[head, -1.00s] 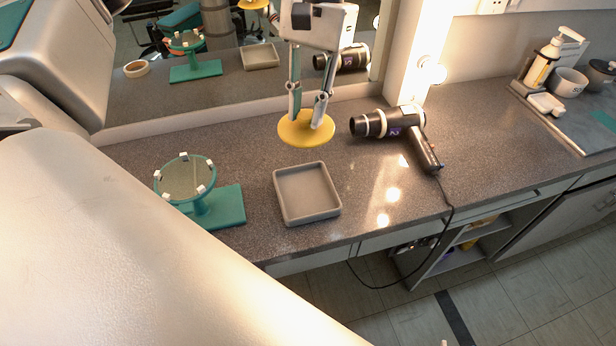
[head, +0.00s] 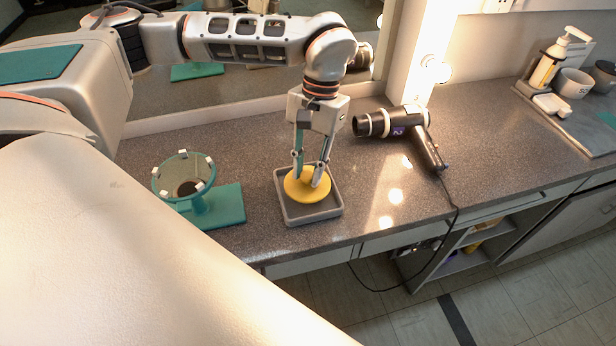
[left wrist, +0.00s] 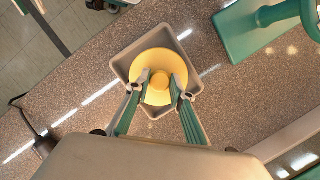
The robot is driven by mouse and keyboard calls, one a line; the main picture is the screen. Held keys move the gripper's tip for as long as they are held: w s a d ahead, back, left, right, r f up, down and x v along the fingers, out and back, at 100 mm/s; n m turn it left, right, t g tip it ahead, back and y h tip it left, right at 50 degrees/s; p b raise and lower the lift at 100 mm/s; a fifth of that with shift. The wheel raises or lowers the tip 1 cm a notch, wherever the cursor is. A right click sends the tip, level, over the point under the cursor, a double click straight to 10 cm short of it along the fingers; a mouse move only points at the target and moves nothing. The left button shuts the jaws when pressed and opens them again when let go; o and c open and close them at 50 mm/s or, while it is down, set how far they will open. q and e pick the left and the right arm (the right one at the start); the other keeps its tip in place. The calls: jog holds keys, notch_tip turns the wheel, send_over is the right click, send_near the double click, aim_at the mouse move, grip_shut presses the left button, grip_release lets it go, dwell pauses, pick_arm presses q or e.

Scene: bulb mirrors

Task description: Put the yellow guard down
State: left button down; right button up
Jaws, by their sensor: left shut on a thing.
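The yellow guard (head: 299,190) is a round disc with a small knob at its middle, seen in the left wrist view (left wrist: 160,62). My left gripper (head: 309,180) is shut on the guard's knob, pointing down; its fingertips also show in the left wrist view (left wrist: 161,82). The guard is over the square grey tray (head: 318,214), within its rim as seen in both views. I cannot tell whether it touches the tray's floor. The tray's rim also shows in the left wrist view (left wrist: 120,65). My right gripper is not in view.
A teal stand with a round clipped ring (head: 222,206) is left of the tray. A black hair dryer (head: 405,123) lies to the right, its cord hanging over the counter's front edge. A wall mirror is behind.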

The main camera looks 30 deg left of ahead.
aim_at(309, 173)
pick_arm(q)
jog(key=shift+w+x, duration=0.15)
jog(key=shift+x, duration=0.55)
jog(key=shift+w+x, duration=0.2)
jog(key=shift+x, duration=0.45)
jog(key=shift+f, duration=0.2)
jog(key=shift+f, duration=0.1)
jog(key=c, duration=1.8)
grip_release()
jog(key=shift+o, duration=0.2)
jog(key=v, duration=1.2)
jog(key=shift+p, duration=0.3)
